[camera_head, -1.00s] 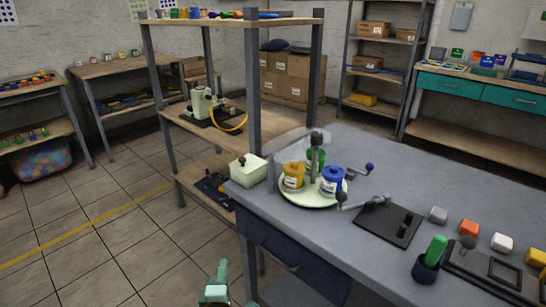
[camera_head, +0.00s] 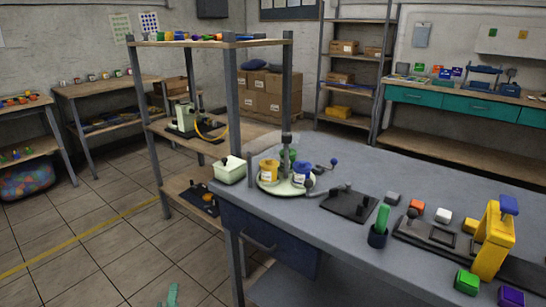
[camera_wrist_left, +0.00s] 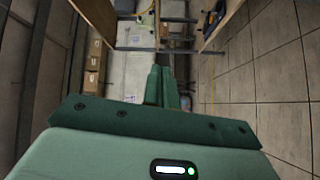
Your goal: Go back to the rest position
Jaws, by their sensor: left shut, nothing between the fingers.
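My left gripper (camera_head: 172,296) shows as a small green piece at the bottom edge of the head view, low over the tiled floor and left of the table. In the left wrist view its two green fingers (camera_wrist_left: 161,88) are together with nothing between them. The fingers touch no object there; shelf posts and floor lie beyond them. My right gripper is in neither view.
The grey worktable (camera_head: 330,215) fills the right, with a round tray of ink pots (camera_head: 268,171), a green-handled tool (camera_head: 382,218) and a yellow press (camera_head: 494,240). A shelf unit (camera_head: 238,110) stands behind its left end. Tiled floor (camera_head: 90,250) at left is clear.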

